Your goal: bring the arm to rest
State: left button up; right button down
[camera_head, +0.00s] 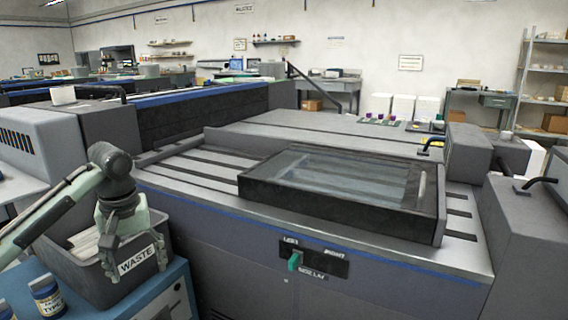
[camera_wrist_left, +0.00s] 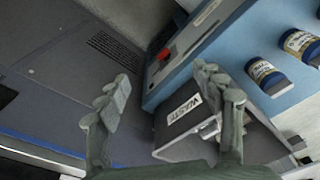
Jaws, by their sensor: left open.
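My left arm comes in from the left in the head view. Its gripper (camera_head: 134,246) hangs fingers-down in front of the grey waste bin (camera_head: 84,282), close to its white WASTE label. In the left wrist view the two fingers of the gripper (camera_wrist_left: 160,105) are spread apart with nothing between them. The waste bin (camera_wrist_left: 182,132) lies behind the right finger there. I cannot tell whether the gripper touches the bin. My right gripper is in neither view.
A large grey machine (camera_head: 200,178) with a glass-topped frame (camera_head: 335,178) fills the middle. A green switch (camera_head: 294,261) sits on its front. Labelled jars (camera_head: 47,297) stand on the blue cart (camera_head: 165,287) beside the bin. Shelves (camera_head: 545,85) stand at the back right.

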pick_arm(q)
jog(key=s+d+f+m+b, duration=0.1)
jog(key=s+d+f+m, duration=0.4)
jog(key=s+d, duration=0.4)
jog(key=d+f+m+t+h, duration=0.1)
jog(key=d+f+h, duration=0.2)
jog(key=d+f, duration=0.5)
jog(key=s+a+f+t+y, duration=0.1)
jog(key=s+a+f, duration=0.2)
jog(key=f, duration=0.5)
jog(key=s+a+f+t, duration=0.1)
jog(key=s+a+f, duration=0.25)
jog(key=f, duration=0.35)
jog(key=s+a+f+g+y, duration=0.1)
jog(key=s+a+f+y, duration=0.1)
jog(key=s+a+f, duration=0.5)
jog(key=s+a, duration=0.1)
jog(key=s, duration=0.2)
jog(key=shift+s+f+m+y, duration=0.25)
jog(key=shift+s+m+y, duration=0.05)
jog(key=shift+y, duration=0.1)
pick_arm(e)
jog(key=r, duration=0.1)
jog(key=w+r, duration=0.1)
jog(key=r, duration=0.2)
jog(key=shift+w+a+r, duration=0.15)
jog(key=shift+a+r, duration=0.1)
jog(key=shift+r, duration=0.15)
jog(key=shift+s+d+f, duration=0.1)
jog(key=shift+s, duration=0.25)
